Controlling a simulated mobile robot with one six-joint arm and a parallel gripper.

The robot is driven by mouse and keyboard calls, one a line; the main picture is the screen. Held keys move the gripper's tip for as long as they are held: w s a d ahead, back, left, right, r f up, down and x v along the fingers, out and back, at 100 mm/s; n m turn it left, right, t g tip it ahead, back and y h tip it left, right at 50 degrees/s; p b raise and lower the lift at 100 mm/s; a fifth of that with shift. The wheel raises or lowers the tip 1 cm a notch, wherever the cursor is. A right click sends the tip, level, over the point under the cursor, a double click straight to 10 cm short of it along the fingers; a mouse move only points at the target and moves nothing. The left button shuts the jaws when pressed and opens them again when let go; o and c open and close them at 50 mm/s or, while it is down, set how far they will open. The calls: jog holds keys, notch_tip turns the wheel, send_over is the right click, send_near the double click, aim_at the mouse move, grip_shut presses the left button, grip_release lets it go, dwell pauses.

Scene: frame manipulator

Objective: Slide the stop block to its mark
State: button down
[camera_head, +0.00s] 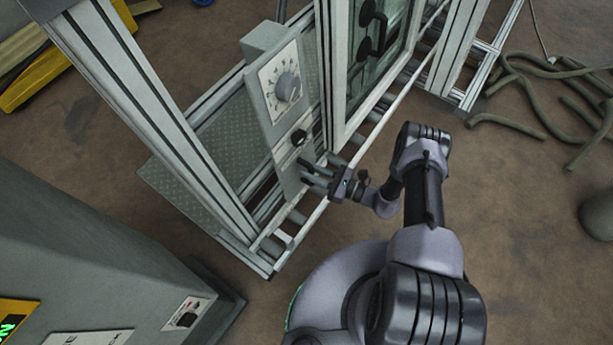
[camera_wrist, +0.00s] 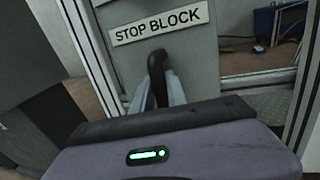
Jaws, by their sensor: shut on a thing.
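In the wrist view, a white label reading STOP BLOCK (camera_wrist: 160,23) is on a grey upright plate (camera_wrist: 115,50). A black curved handle (camera_wrist: 156,62) stands out below the label. My gripper (camera_wrist: 158,92) is shut on this handle, one pale finger on each side. In the head view, my gripper (camera_head: 309,173) reaches from the right to the lower part of the grey panel (camera_head: 288,120). The handle is hard to make out there between the fingers. I cannot make out the mark in either view.
The panel carries a dial (camera_head: 288,86) and a black knob (camera_head: 299,137) above my gripper. Aluminium frame posts (camera_head: 150,100) stand around it, with a glazed door (camera_head: 370,60) to the right. A grey cabinet (camera_head: 90,240) is at lower left. Hoses (camera_head: 510,120) lie on the floor at right.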

jog(key=shift+s+a, duration=0.15)
jog(key=shift+s, duration=0.1)
jog(key=c, duration=1.3)
grip_release()
jog(key=p+v, duration=0.3)
jog(key=v, duration=1.4)
jog(key=shift+s, duration=0.1)
